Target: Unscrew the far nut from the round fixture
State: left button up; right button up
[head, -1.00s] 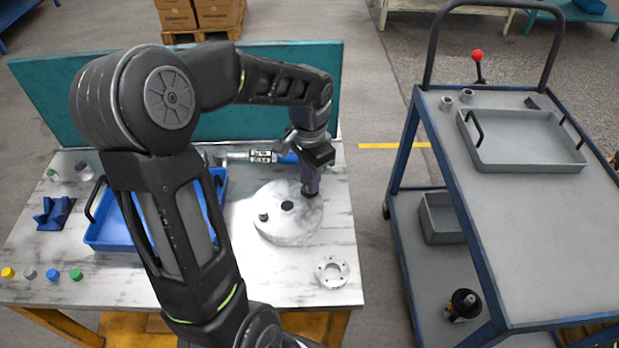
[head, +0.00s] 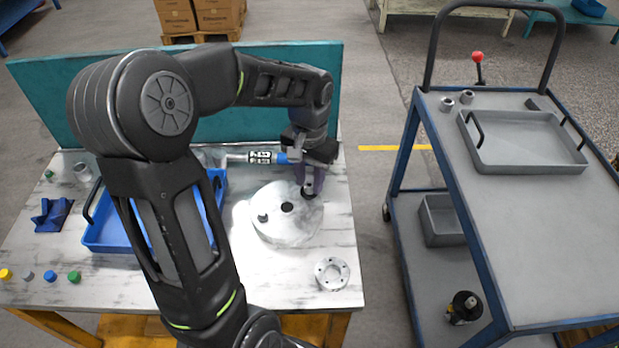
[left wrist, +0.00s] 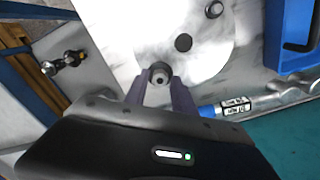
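The round fixture (head: 280,230) is a pale marbled disc on the table. It has a dark centre hole, and a small dark nut (head: 263,217) sits on its left side. The far nut (head: 308,193) is at its far right edge. My left gripper (head: 309,190) points down at the far nut, one finger on each side. In the left wrist view, the far nut (left wrist: 160,76) lies between the two fingertips (left wrist: 159,82), beside the fixture's centre hole. I cannot tell whether the fingers press on it. My right gripper is not in view.
A blue tray (head: 108,243) lies left of the fixture, partly behind my left arm. A blue-handled tool (head: 262,157) lies behind the fixture, and a pale flanged ring (head: 332,273) lies in front. A teal panel (head: 60,95) closes the back. A cart (head: 540,240) stands right.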

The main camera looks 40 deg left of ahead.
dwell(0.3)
pick_arm(q)
jog(key=m+p, duration=0.1)
jog(key=m, duration=0.3)
jog(key=shift+r+m, duration=0.15)
jog(key=shift+m, duration=0.15)
jog(key=m+p, duration=0.1)
jog(key=m, duration=0.4)
jog(key=shift+m+p, duration=0.4)
jog(key=shift+f, duration=0.2)
jog(key=shift+c, duration=0.5)
grip_shut()
